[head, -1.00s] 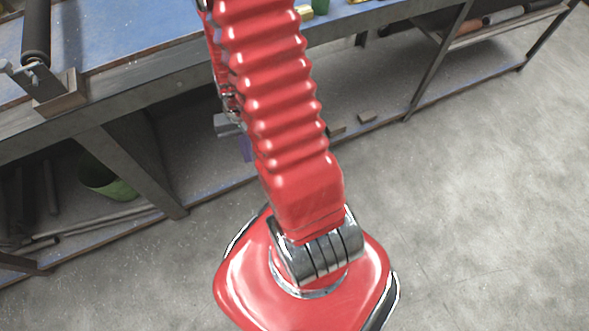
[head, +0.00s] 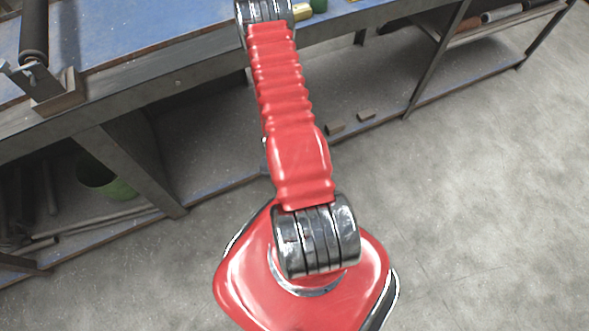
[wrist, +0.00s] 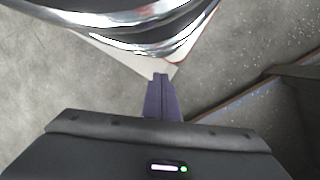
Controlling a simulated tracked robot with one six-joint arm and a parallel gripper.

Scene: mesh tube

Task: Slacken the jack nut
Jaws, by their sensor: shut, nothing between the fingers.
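My gripper (wrist: 160,79) shows in the wrist view as two dark purple fingers lying together, with nothing between them. It points past shiny metal and red parts of my own body, over grey floor. In the head view the gripper is hidden; only my red arm shows, reaching up over the bench. No jack nut can be made out in either view.
A blue-topped workbench (head: 150,35) spans the back, with a dark roller (head: 35,30) on a bracket at its left. A green bucket (head: 103,178) and pipes lie on the lower shelf. Two small blocks (head: 335,128) lie under the bench. The floor (head: 470,230) at right is clear.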

